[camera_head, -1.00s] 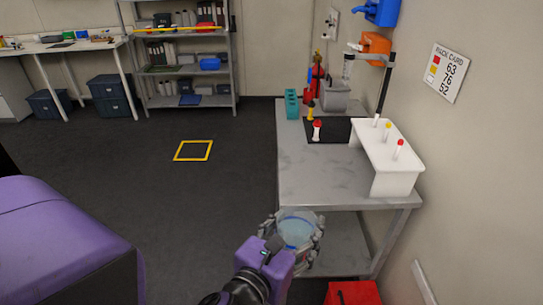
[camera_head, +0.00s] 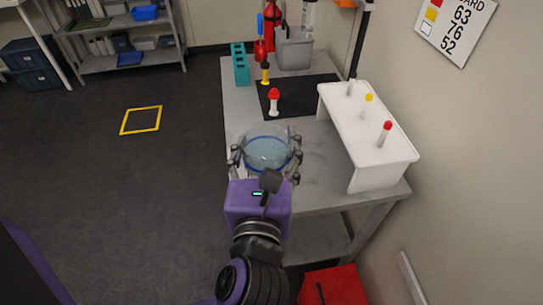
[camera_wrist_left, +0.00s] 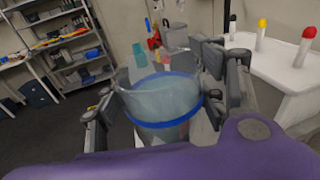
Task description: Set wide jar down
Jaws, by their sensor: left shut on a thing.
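The wide jar (camera_head: 268,150) is a clear, wide-mouthed vessel with a blue band and pale blue liquid. It also shows in the left wrist view (camera_wrist_left: 165,103), roughly upright. My left gripper (camera_head: 266,160) is shut around it, with fingers on both sides. In the head view the jar overlaps the near left part of the grey table (camera_head: 306,158). I cannot tell whether its base touches the tabletop. My right gripper is not in view.
A white rack (camera_head: 372,143) with red- and yellow-capped tubes stands on the right. A red-capped tube (camera_head: 274,104) stands on a black mat (camera_head: 300,98). A teal rack (camera_head: 240,65) and a grey bin (camera_head: 294,52) are at the back. A red box (camera_head: 335,286) is below.

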